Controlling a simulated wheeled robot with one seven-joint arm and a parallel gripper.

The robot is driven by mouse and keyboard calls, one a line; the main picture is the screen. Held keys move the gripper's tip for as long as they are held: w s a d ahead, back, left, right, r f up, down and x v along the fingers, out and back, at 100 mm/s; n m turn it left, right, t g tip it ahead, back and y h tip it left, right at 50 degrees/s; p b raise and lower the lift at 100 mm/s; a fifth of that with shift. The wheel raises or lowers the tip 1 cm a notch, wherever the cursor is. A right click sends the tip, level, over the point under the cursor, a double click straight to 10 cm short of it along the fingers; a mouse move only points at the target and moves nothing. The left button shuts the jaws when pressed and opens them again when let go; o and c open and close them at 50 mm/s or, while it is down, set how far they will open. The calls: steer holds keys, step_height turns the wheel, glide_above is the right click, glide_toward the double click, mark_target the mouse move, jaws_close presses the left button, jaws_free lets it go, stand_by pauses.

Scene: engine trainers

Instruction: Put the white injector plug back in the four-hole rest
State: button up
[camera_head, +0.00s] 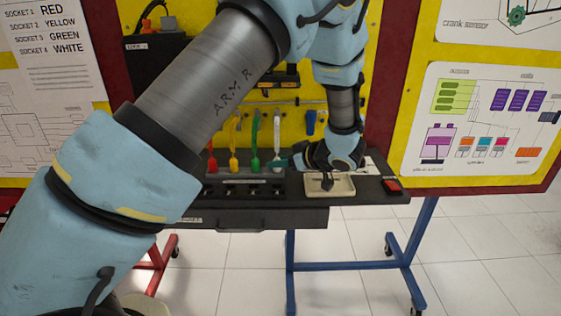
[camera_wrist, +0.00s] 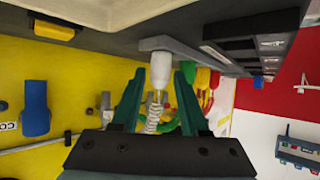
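The white injector plug (camera_wrist: 161,72) stands between my gripper's two green fingers in the wrist view, its coiled lead trailing away. My gripper (camera_wrist: 160,82) is open around it, with a gap on both sides. The plug's end meets a grey bar (camera_wrist: 180,46); how deep it sits is hidden. This bar looks like the four-hole rest, but its holes are not visible. In the head view my gripper (camera_head: 287,162) is beside the white lead (camera_head: 277,130), at the right end of the row of red (camera_head: 211,160), yellow (camera_head: 233,160) and green (camera_head: 255,158) plugs.
A black block with labelled slots (camera_wrist: 243,45) runs beside the grey bar. A beige tray (camera_head: 342,188) holding a dark item lies right of the plugs, with a red item (camera_head: 392,186) further right. A yellow panel (camera_head: 200,80) rises behind.

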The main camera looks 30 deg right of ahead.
steer(key=shift+r, duration=0.1)
steer(key=shift+r+p+v, duration=0.15)
steer(key=shift+p+v, duration=0.7)
steer(key=shift+v, duration=0.2)
steer(key=shift+r+p+v, duration=0.15)
steer(key=shift+p+v, duration=0.65)
steer(key=shift+v, duration=0.25)
steer(key=shift+s+r, duration=0.15)
steer(key=shift+r, duration=0.1)
step_height(320, 180, up, 4)
steer(key=p, duration=0.4)
steer(key=shift+f, duration=0.25)
steer(key=o, duration=0.6)
steer(key=shift+c, duration=0.2)
